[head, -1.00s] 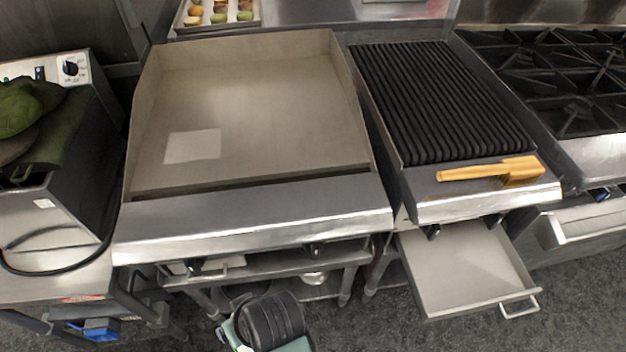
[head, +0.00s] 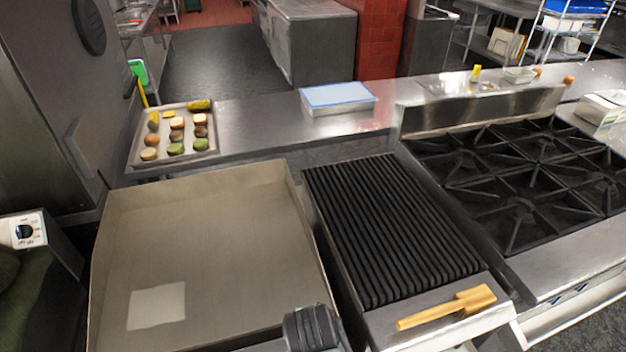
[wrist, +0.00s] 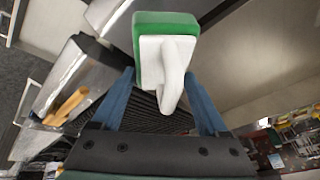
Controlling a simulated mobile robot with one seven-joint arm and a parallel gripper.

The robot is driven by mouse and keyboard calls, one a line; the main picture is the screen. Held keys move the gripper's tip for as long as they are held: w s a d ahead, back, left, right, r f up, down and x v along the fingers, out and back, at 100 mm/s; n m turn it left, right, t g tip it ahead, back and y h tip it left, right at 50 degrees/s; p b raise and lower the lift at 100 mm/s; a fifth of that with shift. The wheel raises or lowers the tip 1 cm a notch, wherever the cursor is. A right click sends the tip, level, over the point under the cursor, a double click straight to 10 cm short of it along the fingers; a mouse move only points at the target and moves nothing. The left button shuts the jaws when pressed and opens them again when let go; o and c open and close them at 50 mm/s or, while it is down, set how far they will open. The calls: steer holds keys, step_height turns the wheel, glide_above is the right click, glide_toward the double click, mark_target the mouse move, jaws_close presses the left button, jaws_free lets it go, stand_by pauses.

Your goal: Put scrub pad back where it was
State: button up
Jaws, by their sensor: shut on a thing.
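The scrub pad (wrist: 165,35) shows in the wrist view as a green block with a white backing and a white handle. My gripper (wrist: 160,78) has its two blue fingers on either side of the white handle and is shut on it. The pad sits beyond the fingertips, clear of any surface as far as I can tell. In the head view only a dark part of my arm shows at the bottom edge; the gripper and pad are out of that picture.
A griddle (head: 215,225) with a pale square patch (head: 157,305) stands left. Behind, a counter holds a food tray (head: 205,155) and blue-lidded container (head: 338,97).

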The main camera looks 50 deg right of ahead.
steer(key=f, duration=0.4)
steer(key=shift+s+a, duration=0.1)
steer(key=shift+a, duration=0.1)
steer(key=shift+f+p, duration=0.3)
steer(key=shift+f, duration=1.95)
steer(key=shift+f, duration=0.15)
steer(key=o, duration=1.2)
steer(key=v, duration=1.2)
